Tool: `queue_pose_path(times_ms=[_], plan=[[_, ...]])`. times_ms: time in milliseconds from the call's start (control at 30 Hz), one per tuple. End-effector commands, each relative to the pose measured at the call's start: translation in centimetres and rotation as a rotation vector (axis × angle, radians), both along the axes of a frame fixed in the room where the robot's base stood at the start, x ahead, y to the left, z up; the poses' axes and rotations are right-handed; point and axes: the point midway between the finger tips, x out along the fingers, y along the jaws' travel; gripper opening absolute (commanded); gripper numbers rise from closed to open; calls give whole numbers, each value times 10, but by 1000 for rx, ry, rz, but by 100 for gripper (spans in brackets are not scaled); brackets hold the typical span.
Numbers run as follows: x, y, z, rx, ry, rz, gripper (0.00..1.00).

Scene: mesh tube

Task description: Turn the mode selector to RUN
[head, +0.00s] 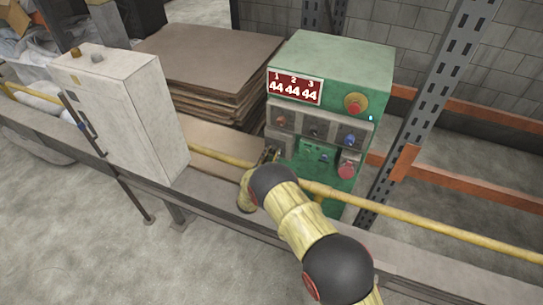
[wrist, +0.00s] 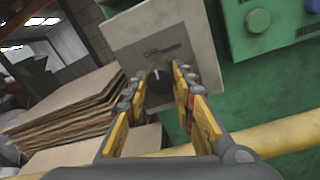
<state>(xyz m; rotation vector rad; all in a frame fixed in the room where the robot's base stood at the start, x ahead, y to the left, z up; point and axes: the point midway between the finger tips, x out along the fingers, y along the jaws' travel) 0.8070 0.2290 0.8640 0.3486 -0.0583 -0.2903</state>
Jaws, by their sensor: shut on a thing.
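The green control box (head: 335,58) stands on a ledge behind a yellow rail. The mode selector (wrist: 157,75) is a dark round knob with a light pointer mark on a pale grey plate (wrist: 130,38). The pointer looks roughly upright in the wrist view; the plate's lettering is too small to read. My gripper (wrist: 158,88) has one finger on each side of the knob and is shut on it. In the head view my gripper (head: 271,154) is at the lower left of the box front, and it hides most of the selector.
A yellow rail (head: 430,229) runs across in front of the box, below my gripper. A pale cabinet (head: 125,110) stands to the left. Stacked brown sheets (head: 205,58) lie behind. A red button (head: 346,170) and several knobs are on the box front. A metal rack post is at right.

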Motion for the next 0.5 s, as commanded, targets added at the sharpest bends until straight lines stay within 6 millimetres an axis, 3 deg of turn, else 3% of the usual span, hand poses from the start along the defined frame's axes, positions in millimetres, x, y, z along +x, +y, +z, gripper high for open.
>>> queue_pose_path(times_ms=[500], plan=[[0,1,-5,437,-161,1,0]])
